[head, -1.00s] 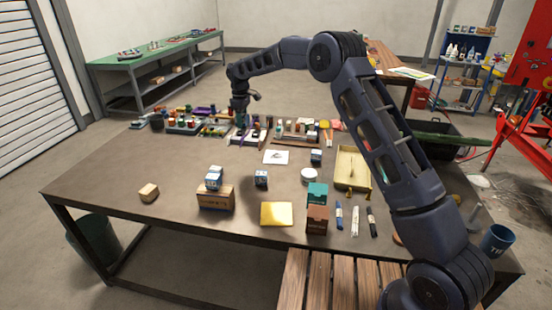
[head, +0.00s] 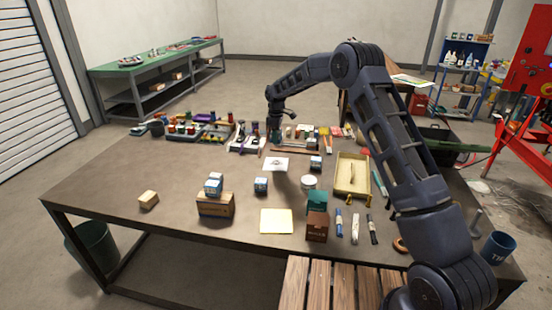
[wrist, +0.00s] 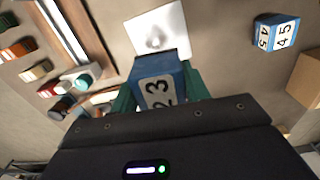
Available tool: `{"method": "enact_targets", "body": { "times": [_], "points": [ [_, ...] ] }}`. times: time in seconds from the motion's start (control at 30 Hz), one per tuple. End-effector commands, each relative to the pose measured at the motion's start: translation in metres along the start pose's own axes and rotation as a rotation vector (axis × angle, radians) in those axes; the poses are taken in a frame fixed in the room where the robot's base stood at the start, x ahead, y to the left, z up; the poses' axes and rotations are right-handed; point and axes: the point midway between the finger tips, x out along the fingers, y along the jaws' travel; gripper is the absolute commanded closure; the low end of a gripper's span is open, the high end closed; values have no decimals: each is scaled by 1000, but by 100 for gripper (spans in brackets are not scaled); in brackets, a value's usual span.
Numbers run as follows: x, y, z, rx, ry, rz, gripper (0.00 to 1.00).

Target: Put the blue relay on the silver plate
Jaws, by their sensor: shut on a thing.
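My gripper (head: 275,138) is over the back middle of the table, behind the pale silver plate (head: 276,163) in the head view. In the wrist view its green fingers (wrist: 160,92) are shut on a blue relay (wrist: 157,82) with a white label reading 23. The silver plate also shows in the wrist view (wrist: 172,22), just beyond the relay, whose top edge overlaps it in the picture. The plate carries a small grey mark or reflection. The held relay is hard to make out in the head view.
Similar blue-and-white blocks stand near the middle (head: 261,185), by the tray (head: 316,162) and on a cardboard box (head: 215,205). A yellow plate (head: 276,221) lies in front. Racks of small parts (head: 190,130) fill the back. The left of the table is mostly clear.

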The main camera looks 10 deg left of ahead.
Motion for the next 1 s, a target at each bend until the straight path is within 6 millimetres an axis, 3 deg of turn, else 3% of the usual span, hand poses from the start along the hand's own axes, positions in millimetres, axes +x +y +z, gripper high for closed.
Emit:
{"method": "enact_targets", "body": {
  "times": [0.1, 0.3, 0.57, 0.83, 1.0],
  "points": [
    [28, 0, 0, 0, -2, -2, 80],
    [62, -1, -1, 0, 0, -1, 80],
    [78, 0, 0, 1, -1, -1, 80],
    [112, 0, 0, 1, -1, -1, 80],
    [117, 0, -1, 1, 1, 1, 80]
  ]
}}
